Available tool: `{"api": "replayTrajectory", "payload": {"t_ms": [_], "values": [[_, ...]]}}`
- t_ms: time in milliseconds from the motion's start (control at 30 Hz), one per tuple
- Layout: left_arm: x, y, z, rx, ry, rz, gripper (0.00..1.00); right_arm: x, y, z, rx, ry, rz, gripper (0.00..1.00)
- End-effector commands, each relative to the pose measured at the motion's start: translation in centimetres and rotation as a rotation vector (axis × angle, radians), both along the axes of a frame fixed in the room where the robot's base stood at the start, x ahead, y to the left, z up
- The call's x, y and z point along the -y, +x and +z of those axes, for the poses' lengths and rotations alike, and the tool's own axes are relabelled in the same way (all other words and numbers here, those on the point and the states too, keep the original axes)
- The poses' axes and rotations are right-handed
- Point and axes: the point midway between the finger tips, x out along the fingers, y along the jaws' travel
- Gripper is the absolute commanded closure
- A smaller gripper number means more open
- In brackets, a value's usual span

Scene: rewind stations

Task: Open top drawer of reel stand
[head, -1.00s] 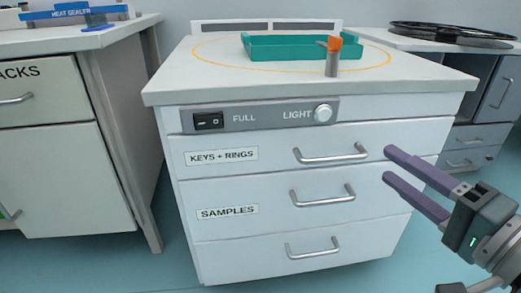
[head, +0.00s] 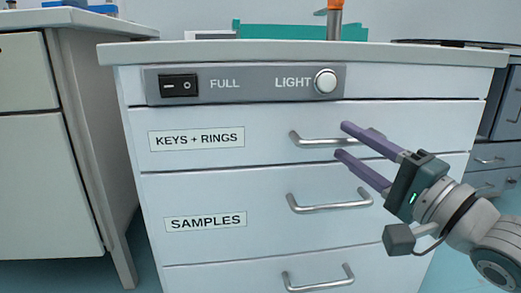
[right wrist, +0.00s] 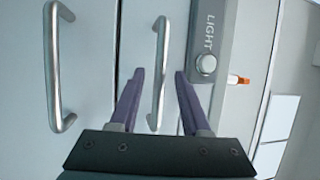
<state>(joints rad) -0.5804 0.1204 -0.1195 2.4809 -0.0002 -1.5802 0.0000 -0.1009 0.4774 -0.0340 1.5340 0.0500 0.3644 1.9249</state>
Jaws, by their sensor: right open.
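The white reel stand (head: 230,48) faces me. Its top drawer (head: 270,128), labelled KEYS + RINGS, is shut flush with the front. The drawer's grey bar handle (head: 305,141) is horizontal. My right gripper (head: 341,139) is open, with its purple fingers at the right part of this handle, one above and one below in the head view. I cannot tell how deep the fingers reach past the bar. My left gripper is not in view.
Below are the SAMPLES drawer handle (head: 328,206) and a third handle (head: 320,281), both drawers shut. A switch panel with a LIGHT knob (head: 325,80) sits above. A teal tray (head: 280,32) and an orange-topped item (head: 334,15) stand on top. Another cabinet (head: 40,180) stands left.

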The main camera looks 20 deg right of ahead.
Motion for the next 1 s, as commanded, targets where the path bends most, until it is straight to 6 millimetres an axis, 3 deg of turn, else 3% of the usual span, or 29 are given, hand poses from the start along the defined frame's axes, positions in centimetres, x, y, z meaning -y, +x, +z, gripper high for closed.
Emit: {"api": "replayTrajectory", "payload": {"t_ms": [200, 467, 867, 1000], "values": [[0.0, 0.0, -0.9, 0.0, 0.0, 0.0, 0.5, -0.3, 1.7, 0.2, -0.001, -0.001, 0.001, 0.53], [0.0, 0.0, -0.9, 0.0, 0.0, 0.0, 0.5, -0.3, 1.8, 0.3, -0.002, -0.001, 0.0, 0.53], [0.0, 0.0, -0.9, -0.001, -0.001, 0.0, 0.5, -0.3, 1.7, 0.3, -0.002, -0.001, 0.0, 0.98], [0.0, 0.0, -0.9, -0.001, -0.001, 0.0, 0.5, -0.3, 1.7, 0.3, -0.002, -0.001, 0.0, 1.0]]}}
